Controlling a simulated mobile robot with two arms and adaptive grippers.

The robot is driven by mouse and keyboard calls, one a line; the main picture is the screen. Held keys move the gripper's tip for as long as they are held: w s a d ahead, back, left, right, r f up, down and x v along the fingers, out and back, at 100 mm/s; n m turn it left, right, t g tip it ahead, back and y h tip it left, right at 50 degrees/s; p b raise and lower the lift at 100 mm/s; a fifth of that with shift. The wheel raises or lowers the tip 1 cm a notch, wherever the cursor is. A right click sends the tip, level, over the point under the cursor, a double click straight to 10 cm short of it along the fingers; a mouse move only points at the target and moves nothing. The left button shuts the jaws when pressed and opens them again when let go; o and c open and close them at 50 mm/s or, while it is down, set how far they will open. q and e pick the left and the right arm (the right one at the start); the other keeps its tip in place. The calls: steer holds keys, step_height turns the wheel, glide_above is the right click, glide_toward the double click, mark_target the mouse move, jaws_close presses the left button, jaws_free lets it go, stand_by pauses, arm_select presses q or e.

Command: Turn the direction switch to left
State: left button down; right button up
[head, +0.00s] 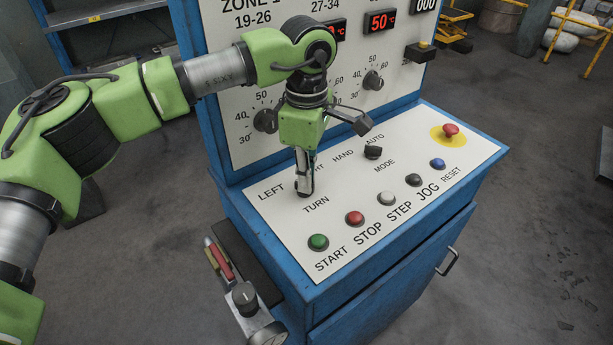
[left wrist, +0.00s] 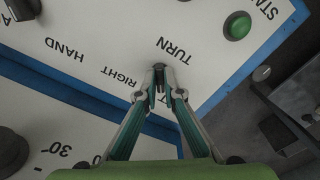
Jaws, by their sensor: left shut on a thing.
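The direction switch (left wrist: 160,88) is a small dark knob on the white sloping panel, between the LEFT and RIGHT labels and above TURN. My left gripper (head: 305,190) points down at it, and in the left wrist view my fingertips (left wrist: 160,76) are closed around it. The fingers hide most of the knob in both views, so I cannot tell which way it points. In the head view the RIGHT label is partly covered by my gripper. My right gripper is not in view.
The panel (head: 345,230) also carries the MODE switch (head: 373,152), a green START button (head: 318,242), a red STOP button (head: 354,218), other buttons and a red emergency stop (head: 450,130). The upright dial panel stands close behind my left gripper.

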arm_select(q)
steer(key=shift+r, duration=0.1)
steer(key=c, duration=2.2)
jaws_free()
steer(key=shift+r, duration=0.1)
step_height(320, 180, up, 12)
steer(key=shift+f, duration=0.15)
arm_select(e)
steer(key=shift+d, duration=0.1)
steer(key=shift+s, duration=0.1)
